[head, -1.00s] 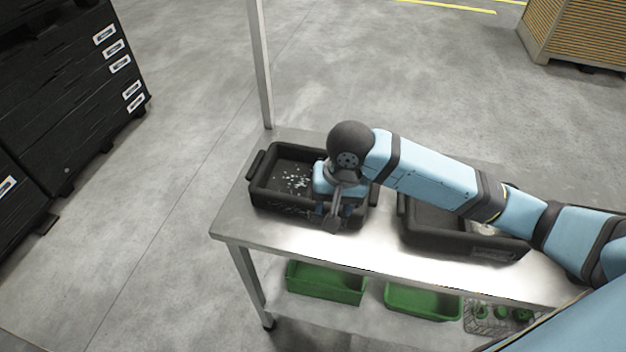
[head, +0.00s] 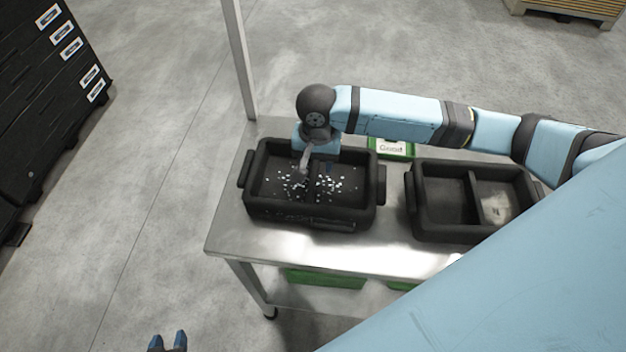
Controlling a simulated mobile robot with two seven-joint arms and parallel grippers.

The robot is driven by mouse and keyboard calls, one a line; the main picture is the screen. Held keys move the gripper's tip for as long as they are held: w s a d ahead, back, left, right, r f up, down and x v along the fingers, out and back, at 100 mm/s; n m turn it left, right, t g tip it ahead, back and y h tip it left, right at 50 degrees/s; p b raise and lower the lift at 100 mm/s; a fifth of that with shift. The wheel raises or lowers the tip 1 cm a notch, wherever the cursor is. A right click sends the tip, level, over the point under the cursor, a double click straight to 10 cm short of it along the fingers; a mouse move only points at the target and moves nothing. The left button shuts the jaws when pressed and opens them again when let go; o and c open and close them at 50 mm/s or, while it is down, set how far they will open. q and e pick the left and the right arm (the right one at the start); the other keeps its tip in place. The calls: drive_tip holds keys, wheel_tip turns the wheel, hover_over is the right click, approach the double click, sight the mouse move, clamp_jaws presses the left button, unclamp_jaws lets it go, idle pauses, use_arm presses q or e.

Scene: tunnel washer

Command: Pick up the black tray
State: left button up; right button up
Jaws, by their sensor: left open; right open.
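A black two-compartment tray (head: 310,218) with side handles stands on the left part of the metal table. Small white bits are scattered in both of its compartments. A second black tray (head: 447,233) stands to its right, with something pale in its right compartment. My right gripper (head: 315,172) points down over the far middle of the left tray, near its divider. It is open; its fingers are small and partly hidden, and I cannot tell whether they touch the tray. My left gripper (head: 168,341) is open and empty at the bottom edge, in front of the table and away from the trays.
The metal table (head: 262,245) has bare strips at its front and between the trays. A post (head: 240,65) rises at its back left corner. A green labelled box (head: 391,149) is behind the trays. Green bins (head: 325,279) sit below. Black stacked crates (head: 45,90) stand left.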

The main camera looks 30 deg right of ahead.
sight(313, 179)
drive_tip(key=shift+w+a+f+p, duration=0.1)
drive_tip(key=shift+a+f+p, duration=0.05)
drive_tip(key=shift+f, duration=0.95)
drive_tip(key=shift+s+a+f+p, duration=0.1)
drive_tip(key=shift+f+p, duration=0.1)
drive_tip(key=shift+f, duration=0.95)
drive_tip(key=shift+w+a+f+p, duration=0.1)
drive_tip(key=shift+a+f+p, duration=0.05)
drive_tip(key=shift+f, duration=0.95)
clamp_jaws()
